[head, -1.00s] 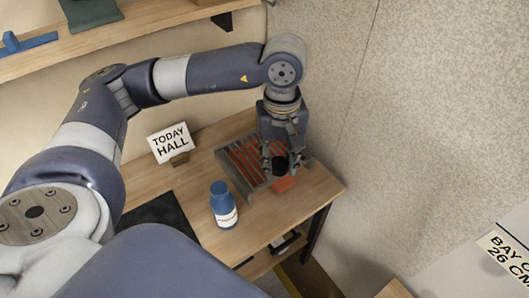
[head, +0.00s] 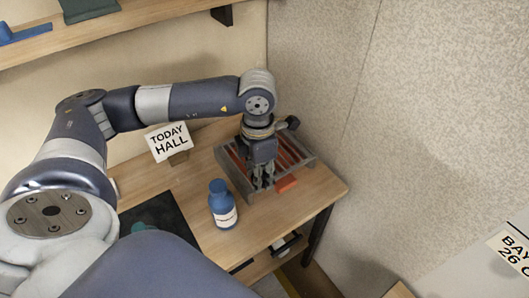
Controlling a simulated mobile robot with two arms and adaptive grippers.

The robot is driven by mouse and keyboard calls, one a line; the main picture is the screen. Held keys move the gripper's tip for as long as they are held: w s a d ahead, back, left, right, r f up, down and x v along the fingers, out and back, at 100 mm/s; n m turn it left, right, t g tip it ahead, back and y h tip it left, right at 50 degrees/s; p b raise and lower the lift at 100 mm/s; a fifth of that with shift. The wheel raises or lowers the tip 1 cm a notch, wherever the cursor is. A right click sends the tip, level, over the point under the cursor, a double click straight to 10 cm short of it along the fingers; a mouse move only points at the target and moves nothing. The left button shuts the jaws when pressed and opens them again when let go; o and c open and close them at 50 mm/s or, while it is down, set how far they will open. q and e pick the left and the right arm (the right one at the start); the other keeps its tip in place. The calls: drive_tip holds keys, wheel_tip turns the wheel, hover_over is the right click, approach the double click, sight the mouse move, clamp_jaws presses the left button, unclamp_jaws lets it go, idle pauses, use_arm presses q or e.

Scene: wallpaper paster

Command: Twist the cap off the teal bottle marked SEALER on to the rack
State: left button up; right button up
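My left gripper (head: 263,184) points down over the slatted rack (head: 238,179) on the table. Its fingers look close together, but the angle does not show whether they are shut or what is between them. A teal thing (head: 142,227) shows on the dark mat, mostly hidden behind my own arm; no cap or SEALER lettering can be made out on it. A blue bottle with a white label (head: 222,204) stands upright left of the rack, apart from the gripper, its lettering too small to read. My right gripper is not in view.
The dark mat (head: 166,215) lies left of the blue bottle. A TODAY HALL sign (head: 169,141) stands behind. An orange-red piece (head: 287,184) sits at the rack's front edge. Walls close off the back and right; a shelf (head: 120,28) hangs above.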

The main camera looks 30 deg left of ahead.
use_arm(q)
drive_tip(key=shift+s+a+f+n, duration=0.1)
drive_tip(key=shift+a+f+n, duration=0.15)
drive_tip(key=shift+n, duration=0.35)
drive_tip(key=shift+a+f+n, duration=0.1)
drive_tip(key=shift+f+n, duration=0.25)
drive_tip(key=shift+n, duration=0.25)
drive_tip(key=shift+a+f+n, duration=0.15)
drive_tip(key=shift+n, duration=0.45)
drive_tip(key=shift+w+a, duration=0.2)
drive_tip(key=shift+w, duration=0.15)
drive_tip(key=w+a+p, duration=0.1)
drive_tip(key=w+a, duration=0.1)
drive_tip(key=w, duration=0.2)
drive_tip(key=w+a+f+p, duration=0.1)
drive_tip(key=w+a, duration=0.1)
drive_tip(key=w, duration=0.3)
drive_tip(key=w+a+p, duration=0.1)
drive_tip(key=w+a, duration=0.1)
drive_tip(key=w, duration=0.2)
drive_tip(key=shift+w+a+f, duration=0.25)
drive_tip(key=shift+w, duration=0.05)
wheel_tip(320, 180, down, 3)
drive_tip(key=shift+f+p, duration=0.1)
drive_tip(key=shift+p, duration=0.75)
drive_tip(key=shift+f, duration=0.2)
drive_tip(key=shift+f, duration=0.1)
